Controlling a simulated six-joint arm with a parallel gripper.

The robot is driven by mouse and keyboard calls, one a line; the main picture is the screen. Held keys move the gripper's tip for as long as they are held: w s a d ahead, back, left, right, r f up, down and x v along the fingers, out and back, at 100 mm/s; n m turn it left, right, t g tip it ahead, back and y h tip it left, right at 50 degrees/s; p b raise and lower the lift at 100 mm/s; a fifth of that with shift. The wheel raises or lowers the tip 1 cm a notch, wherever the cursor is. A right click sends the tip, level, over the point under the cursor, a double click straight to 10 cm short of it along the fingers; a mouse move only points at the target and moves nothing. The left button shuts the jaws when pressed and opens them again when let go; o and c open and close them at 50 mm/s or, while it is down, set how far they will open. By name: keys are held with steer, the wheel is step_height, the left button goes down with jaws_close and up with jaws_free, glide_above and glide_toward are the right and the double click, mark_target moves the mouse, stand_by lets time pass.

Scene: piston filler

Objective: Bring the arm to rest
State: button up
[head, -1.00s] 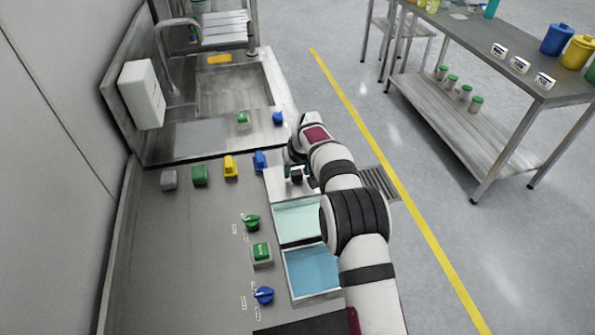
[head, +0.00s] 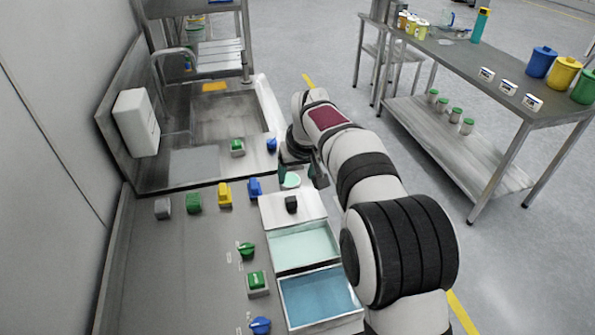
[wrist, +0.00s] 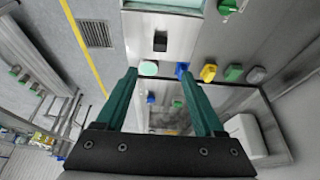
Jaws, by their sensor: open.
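My gripper (wrist: 162,95) shows in the wrist view with its two green fingers spread apart and nothing between them. In the head view my gripper (head: 299,172) is partly hidden by my own wrist, above the far end of the counter. Below it on the counter are a pale green disc (head: 291,180) and a black block (head: 291,204) on a white plate. The fingers look apart from both. The disc also shows in the wrist view (wrist: 148,68).
Trays of pale green (head: 303,244) and blue liquid (head: 318,297) lie along the counter's right side. Coloured blocks and knobs stand left of them. A sink (head: 225,115) lies beyond. A steel table (head: 470,60) stands right, across open floor.

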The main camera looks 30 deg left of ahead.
steer(key=shift+s+d+r, duration=0.15)
steer(key=shift+d+r, duration=0.05)
steer(key=shift+r, duration=0.3)
steer(key=s+d+r+m+g+h, duration=0.1)
steer(key=s+d+r+m, duration=0.2)
steer(key=d, duration=0.6)
steer(key=s+d+m, duration=0.2)
steer(key=s+d, duration=0.3)
steer(key=d, duration=0.3)
steer(key=s+d+r+m+g+h, duration=0.1)
steer(key=s+d+r+m, duration=0.2)
steer(key=d, duration=0.6)
steer(key=s+d+f+m, duration=0.3)
steer(key=s+d, duration=0.1)
steer(key=s, duration=0.6)
steer(key=s+d+f+m+g, duration=0.1)
steer(key=s+d+f+m, duration=0.2)
steer(key=s, duration=0.7)
steer(key=shift+d+f+m+y, duration=0.2)
steer(key=shift+d+m+y, duration=0.1)
steer(key=shift+d, duration=0.15)
